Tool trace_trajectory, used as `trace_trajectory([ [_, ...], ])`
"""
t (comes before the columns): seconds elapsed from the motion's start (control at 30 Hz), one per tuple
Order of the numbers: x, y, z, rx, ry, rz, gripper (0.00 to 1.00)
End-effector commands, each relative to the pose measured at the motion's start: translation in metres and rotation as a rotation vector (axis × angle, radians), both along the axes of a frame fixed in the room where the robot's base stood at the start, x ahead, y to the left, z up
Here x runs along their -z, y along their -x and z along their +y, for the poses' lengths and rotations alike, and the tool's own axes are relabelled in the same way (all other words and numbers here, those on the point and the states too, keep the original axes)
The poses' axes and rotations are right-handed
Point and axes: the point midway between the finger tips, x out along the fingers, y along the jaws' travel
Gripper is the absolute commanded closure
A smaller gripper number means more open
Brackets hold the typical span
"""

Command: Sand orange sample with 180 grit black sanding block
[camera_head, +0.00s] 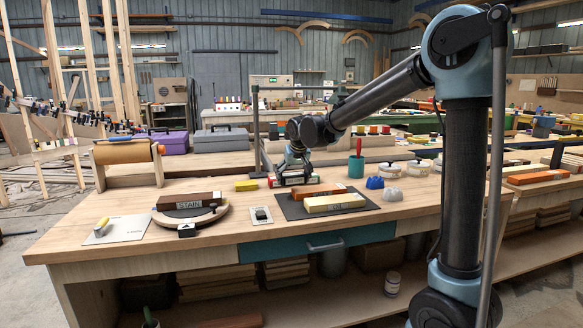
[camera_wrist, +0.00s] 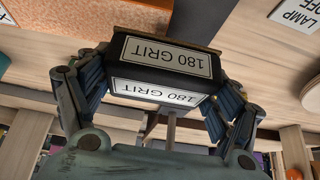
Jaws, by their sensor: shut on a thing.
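My gripper (camera_wrist: 160,92) is shut on a black sanding block (camera_wrist: 122,47), whose two white labels read "180 GRIT", upside down in the wrist view. In the head view my gripper (camera_head: 296,160) is low over the back middle of the bench; the held block is hard to make out there. An orange sample (camera_head: 318,190) lies on a dark mat (camera_head: 290,207), in front of my gripper and slightly right. A large orange surface (camera_wrist: 38,32) fills the wrist view's upper left corner; I cannot tell for sure that it is the sample. The block looks apart from it.
A cream block (camera_head: 335,203) labelled "OIL" lies on the same mat. A brown block (camera_head: 188,200) labelled "STAIN" is at left.

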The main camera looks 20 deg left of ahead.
Motion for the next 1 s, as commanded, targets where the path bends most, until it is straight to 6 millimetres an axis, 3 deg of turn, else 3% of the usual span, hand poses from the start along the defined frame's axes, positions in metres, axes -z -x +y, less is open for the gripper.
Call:
trace_trajectory([
  [0.53, -0.048, -0.007, -0.011, 0.014, 0.000, -0.001, 0.39],
  [1.0, -0.051, -0.007, -0.011, 0.015, 0.000, -0.001, 0.39],
])
